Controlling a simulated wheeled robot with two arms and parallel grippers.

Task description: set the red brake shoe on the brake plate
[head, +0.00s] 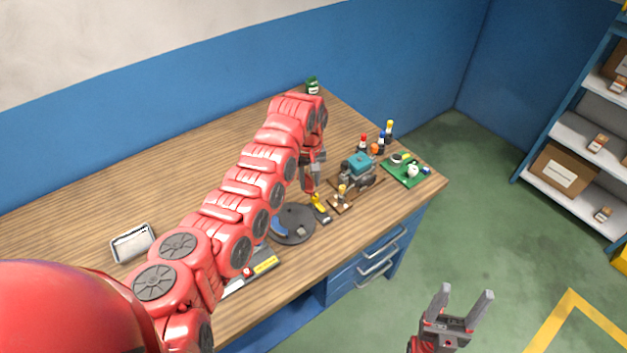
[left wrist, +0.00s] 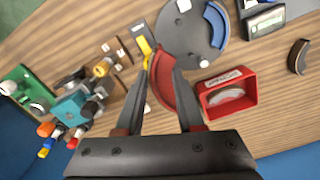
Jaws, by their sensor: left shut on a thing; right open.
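The red brake shoe (left wrist: 163,80), a curved piece, is between the fingertips of my left gripper (left wrist: 162,82), which is shut on it. In the left wrist view the shoe overlaps the near edge of the grey round brake plate (left wrist: 185,38); I cannot tell whether it touches. The plate carries a blue shoe (left wrist: 215,24) along one side and a small pale block. In the head view the plate (head: 297,228) lies on the bench below my left gripper (head: 309,188). My right gripper (head: 461,305) is open and empty, off the bench's front side.
A red box (left wrist: 229,98) and a dark curved piece (left wrist: 298,57) lie near the plate. A yellow item (head: 320,208), a teal-topped device (head: 357,165) and a green board (head: 406,170) crowd the right. A metal tray (head: 133,243) lies left on the wooden bench (head: 75,230).

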